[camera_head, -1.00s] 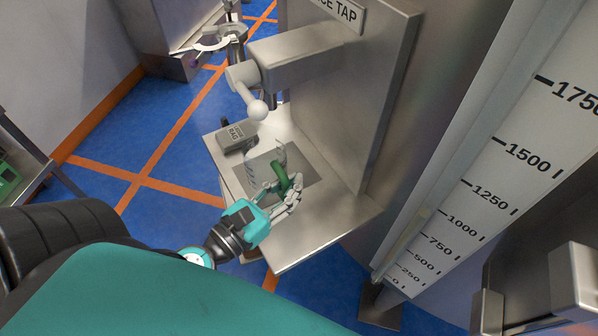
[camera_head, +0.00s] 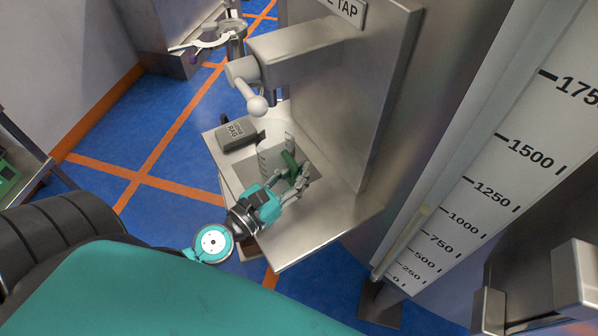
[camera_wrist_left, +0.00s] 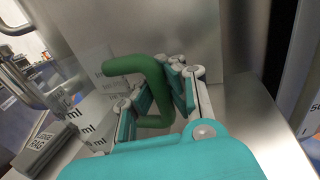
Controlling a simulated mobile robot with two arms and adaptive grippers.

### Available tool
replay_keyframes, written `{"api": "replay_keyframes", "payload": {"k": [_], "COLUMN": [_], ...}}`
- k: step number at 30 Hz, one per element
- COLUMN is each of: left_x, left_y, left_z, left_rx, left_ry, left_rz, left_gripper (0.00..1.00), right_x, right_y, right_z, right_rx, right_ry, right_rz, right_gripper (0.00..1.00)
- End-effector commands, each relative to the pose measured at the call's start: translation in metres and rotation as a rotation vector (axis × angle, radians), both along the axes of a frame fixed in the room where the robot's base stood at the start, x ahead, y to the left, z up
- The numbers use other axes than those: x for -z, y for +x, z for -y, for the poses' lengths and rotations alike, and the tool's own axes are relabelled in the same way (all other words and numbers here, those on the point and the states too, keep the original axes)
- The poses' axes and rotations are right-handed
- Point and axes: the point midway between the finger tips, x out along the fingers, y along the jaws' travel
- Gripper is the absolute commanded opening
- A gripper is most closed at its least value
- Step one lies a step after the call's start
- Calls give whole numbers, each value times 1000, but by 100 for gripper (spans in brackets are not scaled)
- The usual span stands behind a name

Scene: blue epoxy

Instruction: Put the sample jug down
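The sample jug (camera_head: 272,156) is a clear, see-through vessel with printed marks and a green handle (camera_head: 290,160). It is over the steel shelf (camera_head: 315,221) under the tap; I cannot tell whether its base touches the shelf. My left gripper (camera_head: 302,178) has its fingers on either side of the handle and looks shut on it. In the left wrist view the green handle (camera_wrist_left: 137,65) passes between the fingers (camera_wrist_left: 156,100), and the jug's marked wall (camera_wrist_left: 96,112) shows behind, to the left. My right gripper is not in view.
A tap with a white knob (camera_head: 257,105) overhangs from the steel back panel (camera_head: 345,100). The front of the shelf is bare. A large graduated scale (camera_head: 500,170) stands at the right.

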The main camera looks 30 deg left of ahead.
Motion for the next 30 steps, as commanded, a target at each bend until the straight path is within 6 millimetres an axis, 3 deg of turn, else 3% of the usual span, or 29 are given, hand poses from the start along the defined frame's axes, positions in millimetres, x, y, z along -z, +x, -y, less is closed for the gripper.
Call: {"api": "replay_keyframes", "payload": {"k": [2,9,18,23,30], "left_x": [3,2,-3,7,11], "left_y": [0,0,0,-19,-63], "left_z": [0,0,0,-5,-14], "left_rx": [0,0,0,0,3], "left_ry": [0,0,0,3,2], "left_rz": [0,0,0,-2,-3], "left_gripper": [1,29,29,29,29], "right_x": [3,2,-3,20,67], "right_y": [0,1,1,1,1], "right_z": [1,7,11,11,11], "right_rx": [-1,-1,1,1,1], "right_ry": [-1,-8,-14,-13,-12], "right_rz": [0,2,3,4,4], "right_gripper": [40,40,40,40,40]}}
